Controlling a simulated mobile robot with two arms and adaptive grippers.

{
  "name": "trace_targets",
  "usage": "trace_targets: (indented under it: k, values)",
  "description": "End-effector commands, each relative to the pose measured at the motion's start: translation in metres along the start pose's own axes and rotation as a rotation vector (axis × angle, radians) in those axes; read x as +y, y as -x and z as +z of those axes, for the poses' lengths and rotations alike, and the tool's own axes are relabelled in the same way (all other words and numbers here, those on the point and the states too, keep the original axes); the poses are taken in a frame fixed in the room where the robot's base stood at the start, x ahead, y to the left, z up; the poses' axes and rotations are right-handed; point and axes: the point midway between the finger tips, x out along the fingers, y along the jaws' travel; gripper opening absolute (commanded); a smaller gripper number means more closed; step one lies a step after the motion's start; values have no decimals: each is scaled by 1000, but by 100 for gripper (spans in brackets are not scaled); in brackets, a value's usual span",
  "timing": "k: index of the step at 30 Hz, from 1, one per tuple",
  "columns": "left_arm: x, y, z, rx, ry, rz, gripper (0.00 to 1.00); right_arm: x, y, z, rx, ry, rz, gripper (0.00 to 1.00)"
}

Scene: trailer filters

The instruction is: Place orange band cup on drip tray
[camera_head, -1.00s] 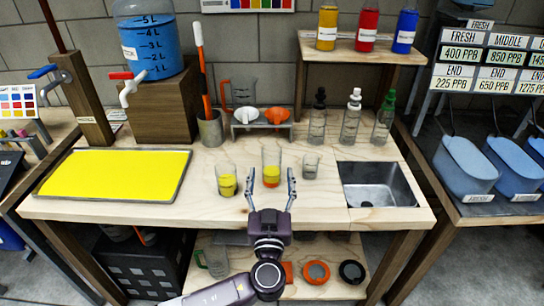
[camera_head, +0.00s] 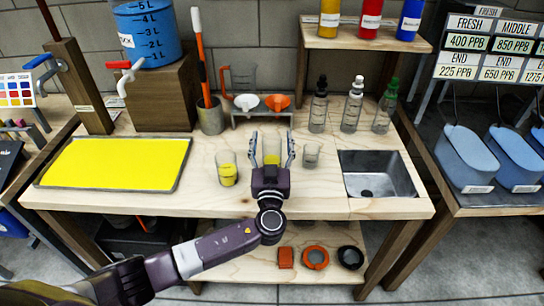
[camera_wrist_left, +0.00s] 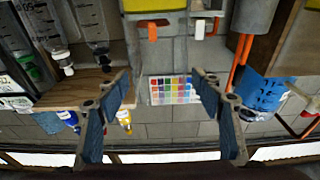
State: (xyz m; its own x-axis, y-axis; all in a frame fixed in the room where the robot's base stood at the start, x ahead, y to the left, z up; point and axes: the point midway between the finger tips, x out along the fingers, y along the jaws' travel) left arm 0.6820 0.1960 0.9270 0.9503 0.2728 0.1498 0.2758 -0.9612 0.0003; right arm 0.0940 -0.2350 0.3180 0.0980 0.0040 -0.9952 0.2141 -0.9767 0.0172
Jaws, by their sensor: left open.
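The orange band cup (camera_head: 272,150), a clear cup with yellow contents, stands on the wooden bench. Its lower part and orange band are hidden behind my left gripper (camera_head: 272,145). That gripper is open, one finger on each side of the cup; whether either finger touches it I cannot tell. In the left wrist view, the two spread fingers (camera_wrist_left: 163,88) show with yellow contents at the top edge between them. A flat yellow tray (camera_head: 115,163) with a grey rim, apparently the drip tray, lies on the bench's left side. My right gripper is out of view.
A cup with yellow contents (camera_head: 227,170) stands left of the gripper, a small clear cup (camera_head: 311,156) right. Behind are a funnel rack (camera_head: 263,113) and dropper bottles (camera_head: 351,106). A sink (camera_head: 378,174) is at right. Bench between tray and left cup is clear.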

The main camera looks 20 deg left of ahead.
Motion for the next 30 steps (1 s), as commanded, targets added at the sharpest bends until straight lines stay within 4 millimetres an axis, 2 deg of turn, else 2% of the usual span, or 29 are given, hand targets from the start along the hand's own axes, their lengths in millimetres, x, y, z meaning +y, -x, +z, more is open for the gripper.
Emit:
trace_targets:
  k: [3, 19, 30]
  values:
    - [0, 0, 0, 0, 0, 0, 60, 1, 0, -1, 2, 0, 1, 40]
    - [0, 1, 0, 0, 0, 0, 1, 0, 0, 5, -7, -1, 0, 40]
    - [0, 0, -1, 1, 0, 0, 0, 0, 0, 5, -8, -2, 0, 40]
